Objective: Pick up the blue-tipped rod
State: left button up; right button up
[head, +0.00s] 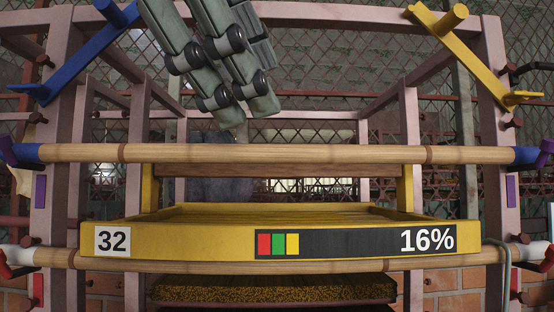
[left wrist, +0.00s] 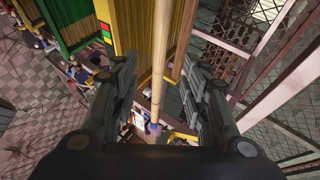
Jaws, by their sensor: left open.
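The blue-tipped rod (head: 280,154) is a long pale wooden rod with blue ends, lying level across the front of the rack above the yellow tray. My left gripper (head: 243,112) hangs from the top of the head view, open and empty, with its fingers above the rod and apart from it. In the left wrist view the rod (left wrist: 158,75) runs lengthwise in the gap between the two open fingers (left wrist: 160,88), seemingly beyond them, with a blue end lower down. My right gripper is not in view.
A yellow tray (head: 190,239) marked 32 and 16% sits below the rod. A white-tipped rod (head: 440,261) lies under the tray's front. Blue (head: 75,60) and yellow (head: 475,62) brackets flank the upper rack. Pink posts (head: 410,130) stand at both sides.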

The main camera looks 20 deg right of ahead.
aim_at(290, 148)
pick_arm(q)
jog(key=p+x, duration=0.4)
jog(key=x, duration=0.3)
jog(key=shift+w+d, duration=0.1)
jog(key=shift+d, duration=0.3)
jog(key=shift+w+d+f, duration=0.2)
jog(key=shift+d+f, duration=0.05)
jog(key=shift+w+d+f+p, duration=0.1)
jog(key=shift+w+f+p, duration=0.05)
jog(key=shift+p, duration=0.15)
jog(key=shift+c, duration=0.5)
grip_shut()
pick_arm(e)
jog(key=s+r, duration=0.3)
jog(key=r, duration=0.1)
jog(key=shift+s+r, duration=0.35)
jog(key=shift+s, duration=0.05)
